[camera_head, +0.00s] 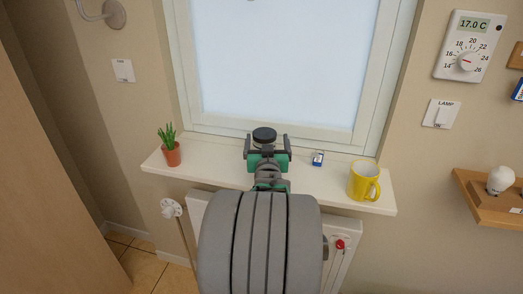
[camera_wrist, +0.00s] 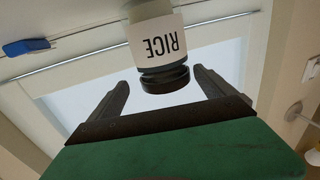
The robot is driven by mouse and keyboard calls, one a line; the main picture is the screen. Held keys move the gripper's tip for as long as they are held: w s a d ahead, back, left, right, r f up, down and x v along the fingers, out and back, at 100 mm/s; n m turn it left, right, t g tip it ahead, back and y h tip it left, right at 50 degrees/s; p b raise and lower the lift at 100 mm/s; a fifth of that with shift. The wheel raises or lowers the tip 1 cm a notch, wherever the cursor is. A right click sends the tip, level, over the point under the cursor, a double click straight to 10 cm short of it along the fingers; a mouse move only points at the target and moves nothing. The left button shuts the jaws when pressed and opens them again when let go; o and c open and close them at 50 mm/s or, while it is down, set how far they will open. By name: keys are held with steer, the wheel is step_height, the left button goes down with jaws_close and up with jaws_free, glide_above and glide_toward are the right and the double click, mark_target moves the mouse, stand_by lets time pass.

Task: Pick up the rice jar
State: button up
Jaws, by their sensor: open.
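The rice jar is a white jar with a black lid (camera_head: 264,134), standing on the white window sill (camera_head: 219,171) behind my gripper. In the wrist view the jar (camera_wrist: 158,36) appears upside down, with the word RICE facing me. My gripper (camera_head: 267,146) is open and empty. In the wrist view its two dark fingers (camera_wrist: 161,84) stand apart on either side of the jar's lid. I see a gap on both sides and no contact. My gripper hides most of the jar's body in the head view.
A small blue and white item (camera_head: 317,158) and a yellow mug (camera_head: 364,181) stand on the sill to the right. A potted plant (camera_head: 170,147) stands at its left end. The window (camera_head: 290,60) is close behind. A radiator (camera_head: 340,255) is below.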

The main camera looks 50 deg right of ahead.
mark_target(264, 129)
steer(key=p+x, duration=0.1)
steer(key=x, duration=0.2)
steer(key=p+x, duration=0.1)
steer(key=x, duration=0.2)
steer(key=shift+w+a+r, duration=0.15)
steer(key=shift+w+a, duration=0.05)
steer(key=shift+w, duration=0.1)
steer(key=shift+c, duration=0.4)
jaws_close()
steer(key=shift+r, duration=0.15)
